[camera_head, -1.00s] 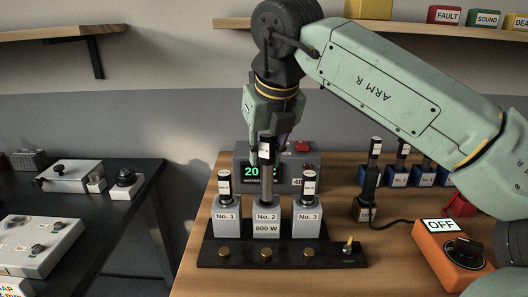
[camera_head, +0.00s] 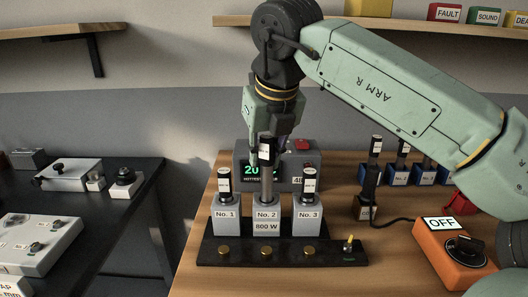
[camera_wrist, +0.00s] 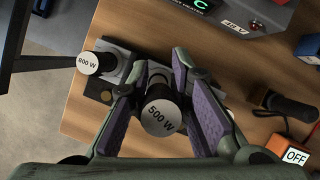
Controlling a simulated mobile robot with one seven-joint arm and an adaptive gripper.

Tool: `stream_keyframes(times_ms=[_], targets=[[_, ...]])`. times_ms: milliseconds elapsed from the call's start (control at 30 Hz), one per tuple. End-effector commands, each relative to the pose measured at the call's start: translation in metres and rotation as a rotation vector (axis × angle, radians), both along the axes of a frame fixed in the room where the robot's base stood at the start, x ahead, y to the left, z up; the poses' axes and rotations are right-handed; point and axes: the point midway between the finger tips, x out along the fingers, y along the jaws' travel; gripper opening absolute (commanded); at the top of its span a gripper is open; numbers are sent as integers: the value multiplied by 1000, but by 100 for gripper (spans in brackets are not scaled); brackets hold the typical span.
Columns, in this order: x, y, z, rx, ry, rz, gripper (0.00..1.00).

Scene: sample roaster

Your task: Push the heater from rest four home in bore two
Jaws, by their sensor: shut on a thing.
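A heater with a black cap and bare metal shank (camera_head: 266,184) stands upright in the block marked No. 2 (camera_head: 265,217), which also carries an 800 W sign. Its cap stands higher than the caps in blocks No. 1 and No. 3, with a length of shank showing above the block. In the wrist view its cap end reads 500 W (camera_wrist: 161,117). My gripper (camera_wrist: 165,112) is shut on this heater, its purple pads on either side of the cap. In the head view my gripper (camera_head: 266,140) comes from above. The bore's inside is hidden.
Heaters sit low in block No. 1 (camera_head: 225,215) and block No. 3 (camera_head: 307,218), close on either side. A display box (camera_head: 305,181) stands behind. Right are a black corded holder (camera_head: 367,207), several heaters in blue rests (camera_head: 399,175) and an orange OFF switch box (camera_head: 448,262).

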Motion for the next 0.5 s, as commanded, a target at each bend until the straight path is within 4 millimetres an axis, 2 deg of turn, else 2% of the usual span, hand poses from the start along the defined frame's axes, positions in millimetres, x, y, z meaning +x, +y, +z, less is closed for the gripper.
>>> stream_keyframes(times_ms=[500], targets=[[0,0,-17,1,-1,-1,0]])
